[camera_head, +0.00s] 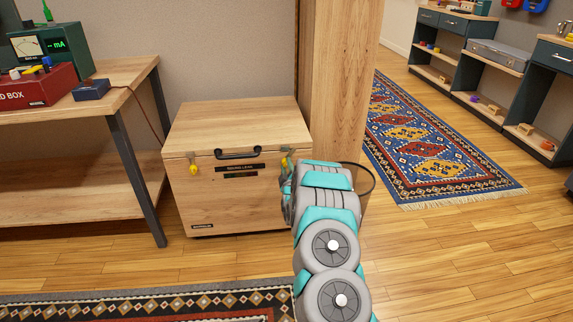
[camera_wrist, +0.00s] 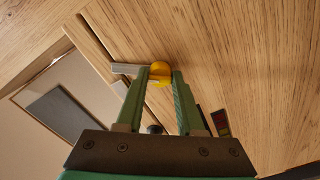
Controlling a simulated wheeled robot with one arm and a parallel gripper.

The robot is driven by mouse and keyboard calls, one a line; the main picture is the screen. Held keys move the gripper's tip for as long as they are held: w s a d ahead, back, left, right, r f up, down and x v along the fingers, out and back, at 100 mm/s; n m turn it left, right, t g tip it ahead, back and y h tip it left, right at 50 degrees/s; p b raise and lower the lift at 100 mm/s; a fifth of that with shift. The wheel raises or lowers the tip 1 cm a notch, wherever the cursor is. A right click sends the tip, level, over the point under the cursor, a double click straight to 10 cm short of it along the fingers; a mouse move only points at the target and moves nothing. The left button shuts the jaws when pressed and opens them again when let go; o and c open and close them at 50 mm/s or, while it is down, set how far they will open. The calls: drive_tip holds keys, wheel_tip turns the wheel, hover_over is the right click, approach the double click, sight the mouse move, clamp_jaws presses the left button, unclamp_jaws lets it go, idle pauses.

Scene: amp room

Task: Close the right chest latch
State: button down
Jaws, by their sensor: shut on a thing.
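The wooden chest (camera_head: 215,125) stands on the floor with its lid down. On its front left the yellow-ended latch (camera_head: 194,168) hangs below the lid edge. The right latch is mostly hidden behind my arm in the head view. In the wrist view its yellow knob (camera_wrist: 159,69) sits between my fingertips, with a metal bar beside it across the lid seam. My gripper (camera_wrist: 161,82) is shut on this knob, close to the wooden front. Whether the latch is hooked cannot be told.
A black handle (camera_head: 238,154) is on the chest front. A wooden bench (camera_head: 125,80) with electrical boxes stands at left, a wooden post (camera_head: 340,80) behind right. Patterned rugs (camera_head: 430,145) lie on the floor. Open floor lies to the right of my arm.

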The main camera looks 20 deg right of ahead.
drive_tip(key=n, duration=0.2)
drive_tip(key=shift+n, duration=0.4)
drive_tip(key=shift+n+b, duration=0.8)
drive_tip(key=shift+n, duration=1)
drive_tip(key=shift+a, duration=0.1)
drive_tip(key=c, duration=0.5)
unclamp_jaws()
drive_tip(key=shift+b+v, duration=0.45)
drive_tip(key=shift+v, duration=3.45)
